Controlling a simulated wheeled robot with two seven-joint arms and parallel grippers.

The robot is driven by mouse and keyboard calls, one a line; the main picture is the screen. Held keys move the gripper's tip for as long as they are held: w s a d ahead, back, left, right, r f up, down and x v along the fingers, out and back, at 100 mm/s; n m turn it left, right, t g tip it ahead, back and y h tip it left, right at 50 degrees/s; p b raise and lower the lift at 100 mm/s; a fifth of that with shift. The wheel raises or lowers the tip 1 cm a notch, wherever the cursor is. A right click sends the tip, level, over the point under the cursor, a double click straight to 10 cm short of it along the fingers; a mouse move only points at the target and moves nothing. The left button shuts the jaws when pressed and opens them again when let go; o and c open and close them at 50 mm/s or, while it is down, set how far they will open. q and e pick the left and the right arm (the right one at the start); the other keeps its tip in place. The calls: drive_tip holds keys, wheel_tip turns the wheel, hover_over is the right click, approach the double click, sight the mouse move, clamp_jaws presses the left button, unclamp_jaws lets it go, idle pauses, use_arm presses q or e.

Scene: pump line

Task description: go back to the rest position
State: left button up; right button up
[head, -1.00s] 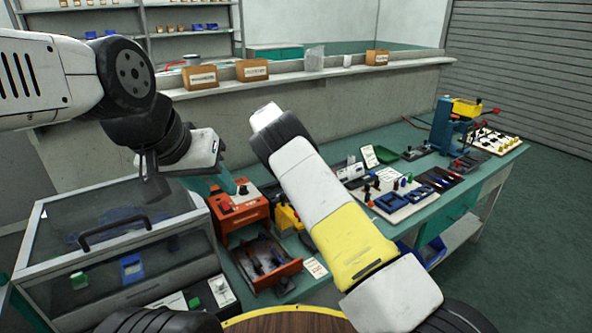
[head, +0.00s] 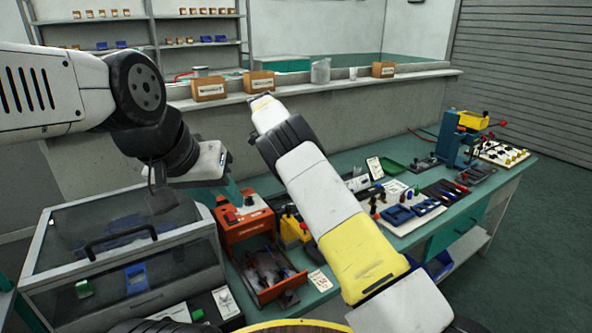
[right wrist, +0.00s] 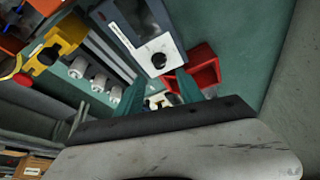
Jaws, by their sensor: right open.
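My left arm comes in from the upper left of the head view. Its gripper (head: 227,190), with teal fingers under a white body, hangs above the orange-red machine; its fingertips are partly lost against the bench, so its opening is unclear. My right arm rises from the bottom across the middle of the head view, and its gripper is hidden there. In the right wrist view my right gripper (right wrist: 160,92) is open, its two teal fingers apart. I see nothing held between them.
The orange-red machine (head: 243,221) and a clear-lidded case (head: 120,240) stand below my left arm. The green bench (head: 470,203) carries boards, tools and a blue press (head: 455,145). The right wrist view shows a red bin (right wrist: 207,66) and a dark device with a knob (right wrist: 150,40).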

drive_tip(key=s+d+r+n+y, duration=0.45)
drive_tip(key=s+d+r, duration=0.85)
drive_tip(key=d+r, duration=0.45)
drive_tip(key=s+n+t+y, duration=0.2)
drive_tip(key=s+n, duration=0.8)
drive_tip(key=s, duration=2.1)
drive_tip(key=t, duration=0.2)
drive_tip(key=shift+r+t, duration=0.2)
drive_tip(key=shift+t, duration=0.2)
